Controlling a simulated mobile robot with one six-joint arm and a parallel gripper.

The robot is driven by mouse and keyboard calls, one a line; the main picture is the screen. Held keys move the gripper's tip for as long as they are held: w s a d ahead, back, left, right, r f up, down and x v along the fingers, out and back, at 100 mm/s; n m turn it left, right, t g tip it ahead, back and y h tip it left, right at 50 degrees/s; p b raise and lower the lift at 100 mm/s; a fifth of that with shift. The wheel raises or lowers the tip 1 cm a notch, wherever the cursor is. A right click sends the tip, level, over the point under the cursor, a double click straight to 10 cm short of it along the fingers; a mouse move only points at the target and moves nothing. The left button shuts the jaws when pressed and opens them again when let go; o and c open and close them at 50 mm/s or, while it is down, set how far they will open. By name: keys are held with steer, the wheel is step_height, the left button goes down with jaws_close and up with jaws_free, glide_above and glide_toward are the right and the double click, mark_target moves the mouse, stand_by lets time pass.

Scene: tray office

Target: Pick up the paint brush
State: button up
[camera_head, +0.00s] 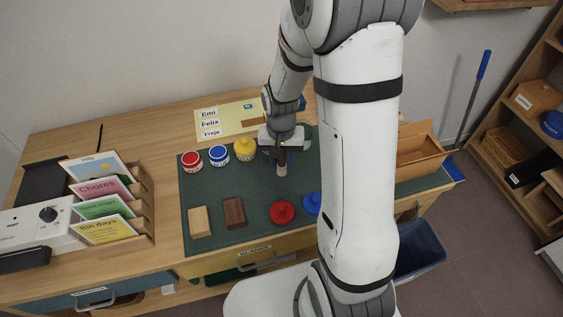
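The paint brush (282,168) shows just below my gripper (280,149), over the green mat (240,190). Its brown handle runs up to the gripper and its pale end points toward the front of the table. My gripper is at the upper middle of the mat, right at the handle. The fingers are small and partly hidden, so I cannot tell if they are closed on the handle or if the brush is off the mat.
Red (192,160), blue (218,156) and yellow (245,149) pots stand left of my gripper. Two wooden blocks (234,213), a red lid (283,212) and a blue lid (312,204) lie in front. A card rack (112,215) stands left; a wooden tray (420,157) is right.

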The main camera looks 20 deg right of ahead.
steer(key=c, duration=0.6)
steer(key=shift+r, duration=0.1)
step_height(320, 180, up, 10)
steer(key=shift+f+p, duration=0.1)
steer(key=shift+p, duration=0.2)
